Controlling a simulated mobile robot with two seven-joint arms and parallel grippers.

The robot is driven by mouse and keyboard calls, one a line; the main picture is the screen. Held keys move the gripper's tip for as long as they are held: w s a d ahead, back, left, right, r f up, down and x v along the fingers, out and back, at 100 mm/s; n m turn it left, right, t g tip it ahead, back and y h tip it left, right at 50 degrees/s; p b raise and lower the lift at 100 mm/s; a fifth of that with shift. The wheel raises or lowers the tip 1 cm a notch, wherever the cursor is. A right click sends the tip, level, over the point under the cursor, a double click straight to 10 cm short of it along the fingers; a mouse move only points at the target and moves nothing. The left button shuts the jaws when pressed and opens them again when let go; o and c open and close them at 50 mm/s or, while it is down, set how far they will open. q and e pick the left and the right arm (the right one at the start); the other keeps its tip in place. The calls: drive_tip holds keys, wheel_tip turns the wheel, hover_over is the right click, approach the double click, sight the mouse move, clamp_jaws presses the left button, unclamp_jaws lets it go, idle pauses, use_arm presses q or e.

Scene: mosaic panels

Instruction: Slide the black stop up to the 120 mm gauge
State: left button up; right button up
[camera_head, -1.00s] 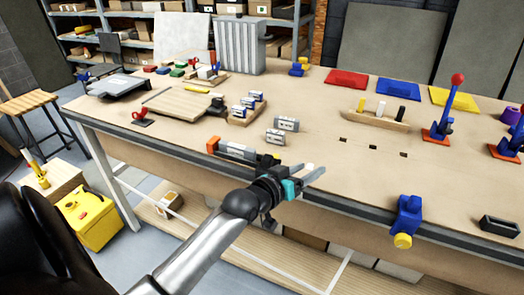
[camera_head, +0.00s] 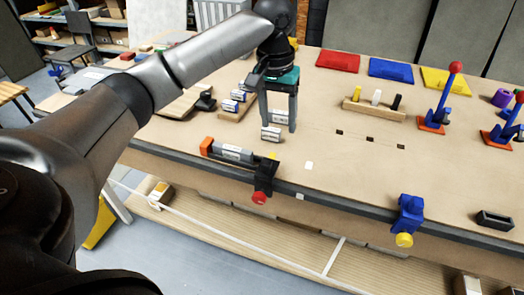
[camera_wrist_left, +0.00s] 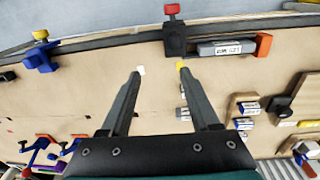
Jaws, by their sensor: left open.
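The black stop (camera_head: 264,181), with a red knob below it, sits at the front edge of the bench. It also shows in the left wrist view (camera_wrist_left: 174,38). The grey gauge (camera_head: 232,153) lies along the edge to its left, with an orange block (camera_head: 206,147) at its far end. In the left wrist view the gauge (camera_wrist_left: 226,49) has a label that reads like 120 mm upside down. I cannot tell whether stop and gauge touch. My left gripper (camera_head: 279,128) is open, empty, fingers down, behind the stop. My right gripper is not seen.
A loose labelled block (camera_head: 271,134) shows by the left fingers. A wooden rack of small gauges (camera_head: 236,105) stands to their left. A blue clamp (camera_head: 408,214) with a yellow knob is on the edge to the right. The bench between clamp and stop is mostly clear.

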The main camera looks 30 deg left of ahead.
sight(266, 161)
use_arm(q)
drive_tip(key=shift+g+y, duration=0.3)
drive_tip(key=shift+g, duration=0.1)
drive_tip(key=f, duration=0.4)
drive_tip(key=a+f+b, duration=0.1)
drive_tip(key=f, duration=0.4)
drive_tip(key=s+a+f, duration=0.1)
drive_tip(key=f, duration=0.3)
drive_tip(key=shift+s+f+b, duration=0.1)
drive_tip(key=shift+f+b, duration=0.2)
drive_tip(key=shift+f, duration=0.1)
clamp_jaws()
drive_tip(key=shift+r, duration=0.1)
idle(0.5)
